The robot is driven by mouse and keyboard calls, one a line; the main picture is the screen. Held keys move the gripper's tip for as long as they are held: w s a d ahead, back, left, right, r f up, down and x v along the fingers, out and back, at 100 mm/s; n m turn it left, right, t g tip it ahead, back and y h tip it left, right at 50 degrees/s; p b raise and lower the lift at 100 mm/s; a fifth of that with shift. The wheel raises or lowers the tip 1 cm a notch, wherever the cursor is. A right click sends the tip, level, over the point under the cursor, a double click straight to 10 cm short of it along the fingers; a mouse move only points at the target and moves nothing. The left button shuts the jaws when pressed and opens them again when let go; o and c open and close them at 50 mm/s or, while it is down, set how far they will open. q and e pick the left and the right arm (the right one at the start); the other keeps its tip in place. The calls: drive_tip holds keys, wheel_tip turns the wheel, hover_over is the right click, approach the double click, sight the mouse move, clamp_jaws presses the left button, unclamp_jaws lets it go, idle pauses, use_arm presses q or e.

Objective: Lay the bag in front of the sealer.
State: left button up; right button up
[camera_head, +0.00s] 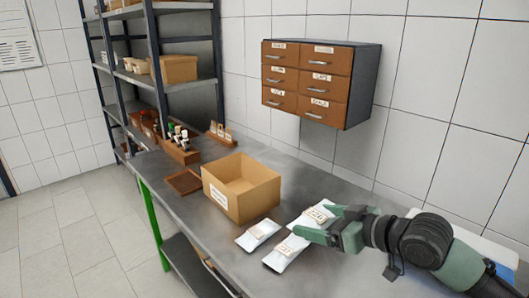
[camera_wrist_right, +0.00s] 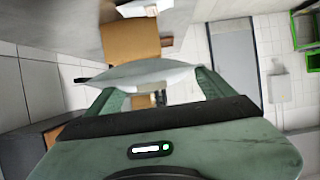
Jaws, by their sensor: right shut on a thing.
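My right gripper (camera_head: 318,234) comes in from the right over the bench, its green fingers closed on a white bag (camera_wrist_right: 165,77) that spans between the fingertips in the wrist view. In the head view a labelled white bag (camera_head: 317,213) shows at the fingers and seems to be the held one; the fingers hide part of it. Two more white bags with labels, one nearer the box (camera_head: 258,234) and one below the fingers (camera_head: 284,254), lie on the bench. I cannot make out a sealer. My left gripper is not in view.
An open cardboard box (camera_head: 240,190) stands on the metal bench (camera_head: 210,222), left of the bags. A brown tray (camera_head: 184,181) and a wooden rack with bottles (camera_head: 180,150) are farther left. A drawer cabinet (camera_head: 318,82) hangs on the wall. A pale flat thing (camera_head: 494,247) is partly hidden behind my arm.

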drive_tip(key=shift+s+a+r+m+t+h, duration=0.2)
drive_tip(key=shift+s+a+m+t+h, duration=0.5)
drive_tip(key=shift+s+a+m+h, duration=0.45)
drive_tip(key=s+d+r+m+t+h, duration=0.1)
drive_tip(key=s+d+r+m+h, duration=0.2)
drive_tip(key=d+r+m+h, duration=0.1)
drive_tip(key=shift+s+r+m+t+h, duration=0.3)
drive_tip(key=shift+r+m+h, duration=0.3)
drive_tip(key=shift+h, duration=0.35)
